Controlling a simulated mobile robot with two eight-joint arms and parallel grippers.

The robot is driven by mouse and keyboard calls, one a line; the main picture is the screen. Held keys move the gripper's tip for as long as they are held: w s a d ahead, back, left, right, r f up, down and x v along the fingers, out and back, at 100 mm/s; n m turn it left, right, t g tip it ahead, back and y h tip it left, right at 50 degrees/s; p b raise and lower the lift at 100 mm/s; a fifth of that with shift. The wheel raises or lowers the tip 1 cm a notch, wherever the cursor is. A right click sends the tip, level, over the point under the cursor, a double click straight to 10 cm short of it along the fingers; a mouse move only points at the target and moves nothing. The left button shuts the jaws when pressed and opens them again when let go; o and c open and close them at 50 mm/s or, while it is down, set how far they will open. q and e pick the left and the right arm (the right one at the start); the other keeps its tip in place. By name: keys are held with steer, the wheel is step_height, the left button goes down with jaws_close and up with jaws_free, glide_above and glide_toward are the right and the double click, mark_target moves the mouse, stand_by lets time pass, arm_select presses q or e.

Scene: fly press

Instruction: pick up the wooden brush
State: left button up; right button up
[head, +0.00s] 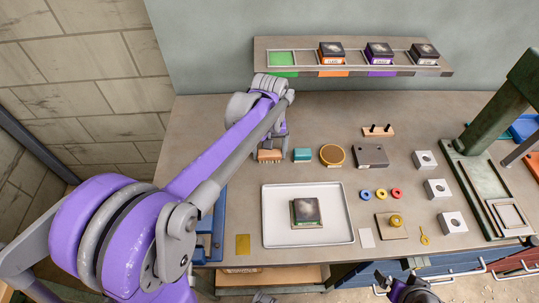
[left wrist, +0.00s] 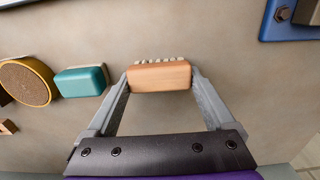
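The wooden brush (head: 269,156) is a small light-brown block with pale bristles, near the left side of the bench. In the left wrist view the brush (left wrist: 159,77) lies between the fingertips of my left gripper (left wrist: 160,84), one finger at each end. No clear gap shows at either end, but I cannot tell whether the fingers press on it. In the head view my left gripper (head: 270,146) is right over the brush, partly hidden by its own arm. A dark part of my right arm shows at the bottom edge; its fingers are unclear.
A teal block (head: 302,155) is close to the right of the brush, then a round tan-faced disc (head: 332,155). A white tray (head: 272,230) holding a dark square piece is in front. A blue object (head: 216,225) stands at the left front. A shelf (head: 440,68) runs behind.

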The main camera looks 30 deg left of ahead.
arm_select(q)
steer(key=c, duration=1)
steer(key=shift+o, duration=0.2)
step_height(320, 180, up, 10)
steer(key=shift+r+p, duration=0.1)
steer(key=shift+p, duration=0.25)
steer(key=o, duration=0.9)
steer(key=c, duration=0.6)
